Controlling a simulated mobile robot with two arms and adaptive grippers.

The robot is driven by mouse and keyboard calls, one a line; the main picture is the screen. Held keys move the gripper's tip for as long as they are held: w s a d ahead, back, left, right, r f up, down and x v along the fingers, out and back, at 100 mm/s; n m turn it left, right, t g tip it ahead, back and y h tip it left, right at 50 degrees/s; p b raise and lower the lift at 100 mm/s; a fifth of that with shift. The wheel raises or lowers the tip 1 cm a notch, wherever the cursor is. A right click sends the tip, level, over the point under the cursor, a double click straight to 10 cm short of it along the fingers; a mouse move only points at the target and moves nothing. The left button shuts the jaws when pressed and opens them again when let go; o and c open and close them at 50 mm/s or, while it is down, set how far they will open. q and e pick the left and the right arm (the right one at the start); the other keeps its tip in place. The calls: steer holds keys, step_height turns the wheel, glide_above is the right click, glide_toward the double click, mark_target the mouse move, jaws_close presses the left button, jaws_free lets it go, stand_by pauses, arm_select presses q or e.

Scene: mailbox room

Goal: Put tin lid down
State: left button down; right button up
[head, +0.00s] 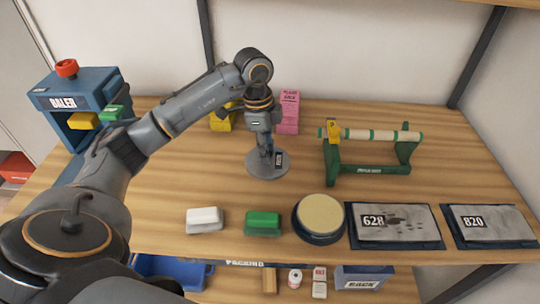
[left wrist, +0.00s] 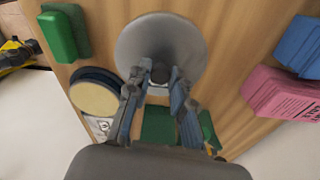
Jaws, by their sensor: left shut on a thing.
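The tin lid is a round grey disc (head: 262,173) at the middle of the wooden table in the head view. It also shows in the left wrist view (left wrist: 140,38), with a small raised grip at its centre. My left gripper (head: 268,153) points down over the lid, and its fingers (left wrist: 159,80) are shut on that grip. The lid looks flat and level. I cannot tell whether it rests on the tabletop or hangs just above it. My right gripper is not in view.
A round pad with a cream top (head: 320,213), a green block (head: 263,223) and a white block (head: 205,220) lie along the front edge. A green roller stand (head: 368,170) is to the right, pink slips (head: 289,110) behind. Bare wood surrounds the lid.

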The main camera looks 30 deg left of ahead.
arm_select(q)
steer(key=w+f, duration=0.2)
steer(key=shift+a+f, duration=0.2)
steer(key=shift+f, duration=0.1)
step_height(320, 180, down, 2)
steer(key=shift+f+p, duration=0.2)
steer(key=shift+p, duration=0.45)
steer(key=shift+f, duration=0.3)
steer(key=shift+f, duration=0.2)
steer(key=c, duration=1.2)
jaws_free()
steer(key=shift+o, duration=0.2)
steer(key=shift+r, duration=0.15)
